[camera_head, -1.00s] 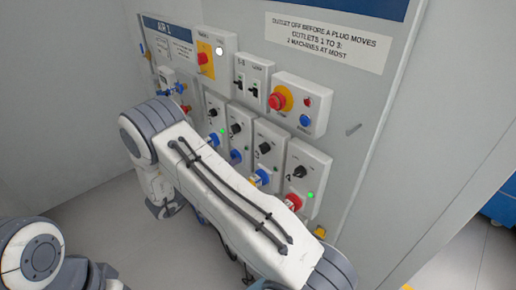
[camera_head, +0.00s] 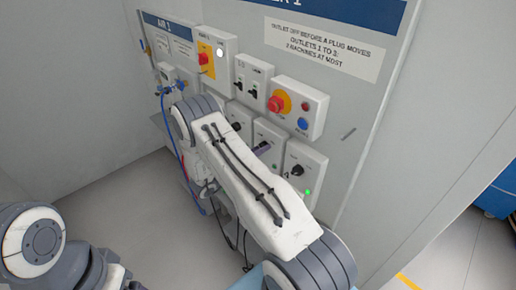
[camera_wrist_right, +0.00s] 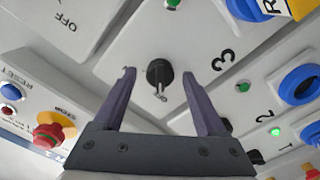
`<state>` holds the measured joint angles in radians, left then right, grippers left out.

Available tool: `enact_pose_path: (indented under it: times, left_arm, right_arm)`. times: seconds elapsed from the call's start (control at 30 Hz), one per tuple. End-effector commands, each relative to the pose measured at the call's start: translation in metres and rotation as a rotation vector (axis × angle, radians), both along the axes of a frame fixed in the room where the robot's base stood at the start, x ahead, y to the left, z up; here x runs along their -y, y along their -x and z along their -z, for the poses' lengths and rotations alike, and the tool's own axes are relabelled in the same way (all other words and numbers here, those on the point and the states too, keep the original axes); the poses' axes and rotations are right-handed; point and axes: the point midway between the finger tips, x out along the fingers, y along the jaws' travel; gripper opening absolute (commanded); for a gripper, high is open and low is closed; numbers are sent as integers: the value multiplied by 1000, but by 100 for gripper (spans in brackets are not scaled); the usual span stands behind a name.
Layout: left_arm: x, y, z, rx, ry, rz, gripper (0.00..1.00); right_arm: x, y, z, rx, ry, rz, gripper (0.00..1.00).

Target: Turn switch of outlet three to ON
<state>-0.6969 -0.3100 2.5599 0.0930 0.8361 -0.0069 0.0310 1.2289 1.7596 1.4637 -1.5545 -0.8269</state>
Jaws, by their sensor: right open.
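The outlet three switch, a black knob (camera_wrist_right: 159,74), sits on a pale panel by a printed 3 in the right wrist view. Its light pointer mark faces down in that picture, toward the gripper base. My right gripper (camera_wrist_right: 163,98) is open, with one purple finger on each side of the knob; I cannot tell whether either touches it. The lamp (camera_wrist_right: 172,2) on this panel looks unlit at the top edge.
A red stop button (camera_head: 279,102) projects above the outlet row, and it also shows in the wrist view (camera_wrist_right: 48,134). Outlet four's panel (camera_head: 304,160) has a lit green lamp. Blue sockets (camera_wrist_right: 300,84) lie to the right in the wrist view. Hoses hang at the left.

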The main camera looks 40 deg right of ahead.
Motion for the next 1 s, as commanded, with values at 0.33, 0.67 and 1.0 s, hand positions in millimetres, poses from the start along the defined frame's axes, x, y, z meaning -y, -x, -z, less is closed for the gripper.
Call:
enact_pose_path:
  times: [0.33, 0.67, 1.0]
  left_arm:
    - [0, 0, 0, 0, 0, 0, 83]
    - [0, 0, 4, 0, 0, -1, 83]
    - [0, 0, 30, 0, 0, -4, 83]
  right_arm:
    - [0, 0, 0, 1, -1, -1, 16]
    - [-1, -1, 1, 23, -2, -2, 0]
    - [-1, -1, 4, 211, -16, -3, 0]
